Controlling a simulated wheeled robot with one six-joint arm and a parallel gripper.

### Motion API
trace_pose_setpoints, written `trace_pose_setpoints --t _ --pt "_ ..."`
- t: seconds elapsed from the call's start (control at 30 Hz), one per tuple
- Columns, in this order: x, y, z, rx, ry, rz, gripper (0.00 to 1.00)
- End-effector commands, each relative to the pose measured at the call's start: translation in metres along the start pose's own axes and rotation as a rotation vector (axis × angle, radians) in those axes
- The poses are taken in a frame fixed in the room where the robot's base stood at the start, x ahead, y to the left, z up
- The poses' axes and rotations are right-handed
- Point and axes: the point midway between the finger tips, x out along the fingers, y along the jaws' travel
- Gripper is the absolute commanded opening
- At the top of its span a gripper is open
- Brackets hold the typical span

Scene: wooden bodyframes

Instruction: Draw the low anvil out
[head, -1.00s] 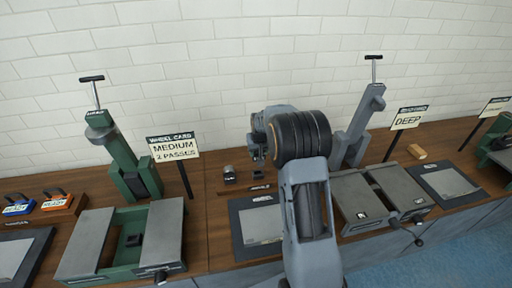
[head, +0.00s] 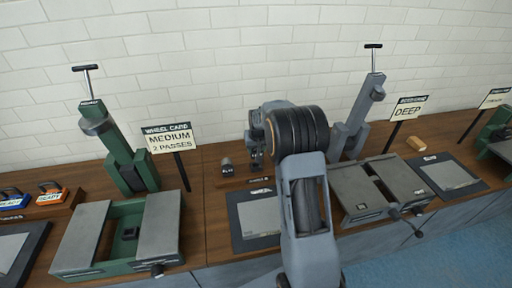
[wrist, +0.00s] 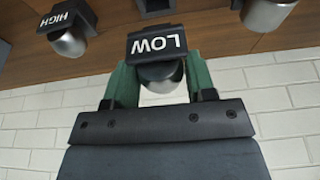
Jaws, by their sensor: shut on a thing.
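The low anvil (wrist: 158,44) is a small silver cylinder with a black block marked LOW, which appears upside down in the wrist view. My gripper (wrist: 157,68) has its two green fingers shut on it, one on either side. In the head view my gripper (head: 256,160) is low over the wooden bench, and my arm hides most of it and the anvil. I cannot tell whether the anvil still touches its place.
A high anvil (wrist: 69,32) and another anvil (wrist: 266,12) flank the held one. A dark anvil (head: 227,167) stands left of my gripper in the head view. A green machine (head: 120,240) is left, a grey one (head: 380,190) right.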

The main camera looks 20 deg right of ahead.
Motion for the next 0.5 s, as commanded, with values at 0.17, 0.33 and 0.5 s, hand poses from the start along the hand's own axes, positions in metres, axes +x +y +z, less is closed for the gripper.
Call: trace_pose_setpoints --t 0.17,0.33,0.5 --pt "0.016 0.0 0.004 0.0 0.003 0.0 0.22" --pt "0.026 0.0 0.007 0.0 0.003 0.0 0.22" --pt "0.029 0.0 0.008 0.0 0.004 0.0 0.22"
